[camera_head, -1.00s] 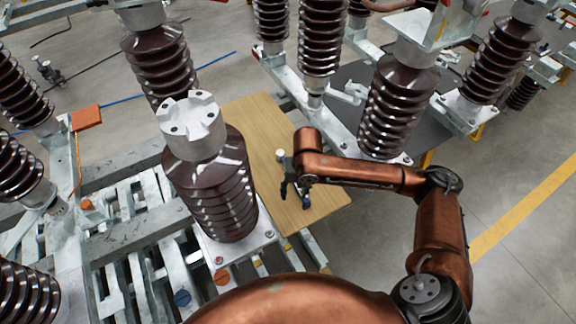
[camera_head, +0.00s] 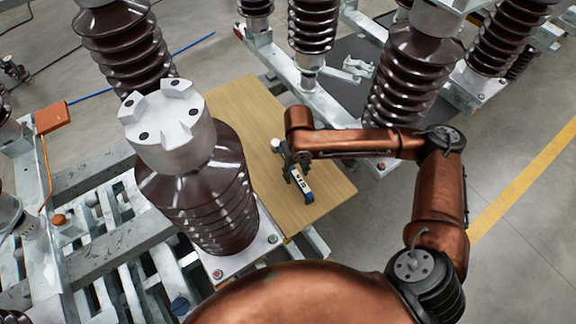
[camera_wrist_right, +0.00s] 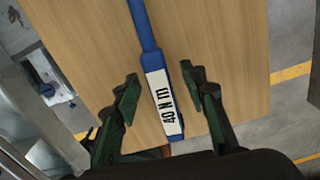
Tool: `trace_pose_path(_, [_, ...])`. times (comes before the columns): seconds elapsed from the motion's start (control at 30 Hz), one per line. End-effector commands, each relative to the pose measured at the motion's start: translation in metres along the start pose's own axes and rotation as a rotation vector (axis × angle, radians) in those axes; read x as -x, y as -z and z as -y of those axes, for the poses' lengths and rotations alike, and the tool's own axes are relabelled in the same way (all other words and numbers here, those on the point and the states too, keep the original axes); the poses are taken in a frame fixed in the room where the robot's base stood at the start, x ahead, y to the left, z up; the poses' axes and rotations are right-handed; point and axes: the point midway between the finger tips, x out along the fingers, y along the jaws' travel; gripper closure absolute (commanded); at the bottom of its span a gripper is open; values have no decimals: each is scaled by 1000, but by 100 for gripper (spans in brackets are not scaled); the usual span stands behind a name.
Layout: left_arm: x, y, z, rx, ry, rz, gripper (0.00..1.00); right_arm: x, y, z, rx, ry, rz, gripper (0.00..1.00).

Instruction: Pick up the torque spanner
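The torque spanner (camera_wrist_right: 162,103) is blue with a white label reading "40 N m". In the right wrist view it runs from the top edge down between the fingers. In the head view its labelled handle (camera_head: 301,184) shows beside my right gripper (camera_head: 291,165), over the wooden board (camera_head: 240,108). My right gripper (camera_wrist_right: 160,76) is open, with one dark green finger on each side of the handle and gaps between. I cannot tell how far above the board the spanner is. The rest of the spanner is cut off or hidden. My left gripper is not in view.
A large brown ribbed insulator (camera_head: 207,200) with a metal cap stands just left of the board. Another insulator (camera_head: 405,75) stands behind my right arm. Metal frame beams (camera_head: 330,105) run along the board's far side. Open floor (camera_head: 510,250) lies to the right.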

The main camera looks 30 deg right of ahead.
Motion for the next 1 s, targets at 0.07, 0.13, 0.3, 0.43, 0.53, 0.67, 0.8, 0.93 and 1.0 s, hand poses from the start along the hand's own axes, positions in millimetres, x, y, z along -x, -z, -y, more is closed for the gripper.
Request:
trace_pose_path(0.07, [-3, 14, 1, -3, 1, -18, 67, -6, 0, -1, 1, -1, 0, 61])
trace_pose_path(0.13, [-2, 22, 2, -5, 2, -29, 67, -6, -1, -1, 2, -1, 1, 61])
trace_pose_path(0.3, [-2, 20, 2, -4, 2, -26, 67, -4, -1, -2, 4, -1, 2, 64])
trace_pose_path(0.43, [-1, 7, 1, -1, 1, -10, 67, -4, -1, -2, 3, -1, 2, 73])
trace_pose_path(0.53, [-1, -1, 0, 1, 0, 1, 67, -4, -1, -2, 3, -1, 2, 80])
trace_pose_path(0.67, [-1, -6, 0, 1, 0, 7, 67, -4, -1, -2, 3, -1, 2, 89])
trace_pose_path(0.8, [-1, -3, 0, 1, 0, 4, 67, -4, -1, -2, 3, -1, 2, 99])
trace_pose_path(0.93, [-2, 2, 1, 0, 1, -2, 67, -4, -1, -2, 3, -1, 2, 100])
trace_pose_path(1.0, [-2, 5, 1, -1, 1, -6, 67, -4, -2, -2, 3, -1, 2, 100])
